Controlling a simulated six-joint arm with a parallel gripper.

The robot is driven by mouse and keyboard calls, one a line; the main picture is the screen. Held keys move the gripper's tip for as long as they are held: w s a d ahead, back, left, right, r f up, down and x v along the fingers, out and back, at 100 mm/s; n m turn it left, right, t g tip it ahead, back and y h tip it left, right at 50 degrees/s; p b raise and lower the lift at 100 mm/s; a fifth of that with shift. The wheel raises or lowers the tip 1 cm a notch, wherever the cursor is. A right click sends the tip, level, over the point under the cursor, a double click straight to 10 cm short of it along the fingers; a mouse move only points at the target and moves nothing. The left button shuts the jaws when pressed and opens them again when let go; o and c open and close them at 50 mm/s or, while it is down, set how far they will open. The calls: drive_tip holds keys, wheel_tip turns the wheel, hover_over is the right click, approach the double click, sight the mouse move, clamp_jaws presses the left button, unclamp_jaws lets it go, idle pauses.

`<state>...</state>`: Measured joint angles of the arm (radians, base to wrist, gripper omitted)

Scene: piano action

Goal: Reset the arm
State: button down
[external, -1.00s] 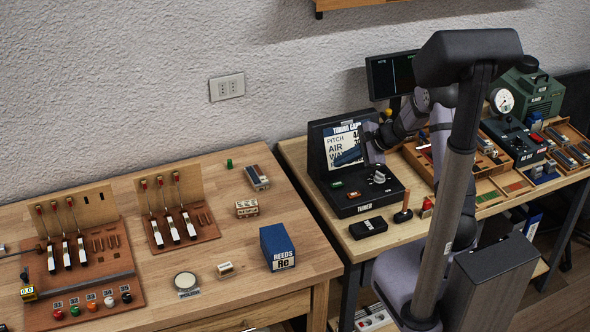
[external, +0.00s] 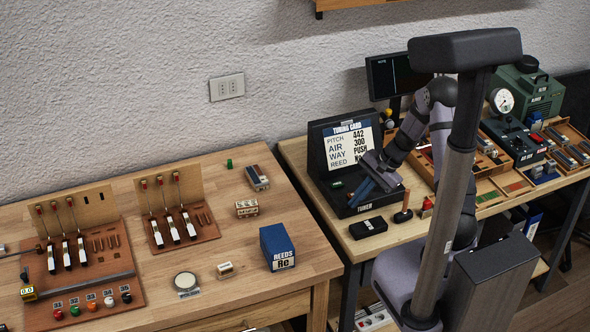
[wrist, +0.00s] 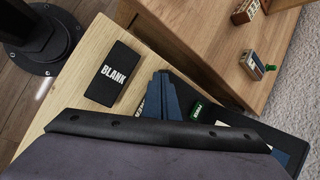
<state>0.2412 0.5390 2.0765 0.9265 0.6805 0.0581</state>
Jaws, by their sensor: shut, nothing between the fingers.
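My gripper (external: 363,190) is shut and empty, its blue fingers pointing down and left above the black tuner case (external: 344,206) in the external view. In the wrist view, my gripper's fingertips (wrist: 161,76) show together, past the dark wrist edge. The tuner's lid holds a tuning card (external: 349,145) reading pitch 442, air 300, way push; its last line is partly hidden by my arm. The gripper covers part of the tuner's controls. A small green piece (wrist: 196,110) on the tuner shows right of the fingers in the wrist view.
A black box marked BLANK (wrist: 113,75) lies in front of the tuner. A wooden-handled tool (external: 403,211) stands nearby on the right table. A blue REEDS box (external: 277,247) sits on the left table. A monitor (external: 393,76) stands behind the arm.

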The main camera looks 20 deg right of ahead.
drive_tip(key=s+n+g, duration=0.1)
drive_tip(key=s, duration=0.2)
drive_tip(key=s+d+n+g, duration=0.1)
drive_tip(key=s, duration=0.2)
drive_tip(key=s+f+n+h, duration=0.1)
drive_tip(key=s, duration=0.1)
drive_tip(key=shift+s+d+f+n+g, duration=0.1)
drive_tip(key=shift+s+d+n+g, duration=0.1)
drive_tip(key=shift+s+n+g, duration=0.15)
drive_tip(key=s+d+r+n+g+h, duration=0.2)
drive_tip(key=s+d+n+h, duration=0.15)
drive_tip(key=s+n, duration=0.45)
wheel_tip(320, 180, up, 6)
drive_tip(key=s+a+t+h, duration=0.1)
drive_tip(key=t, duration=0.1)
drive_tip(key=shift+s+a+n, duration=0.15)
drive_tip(key=shift+a+n, duration=0.2)
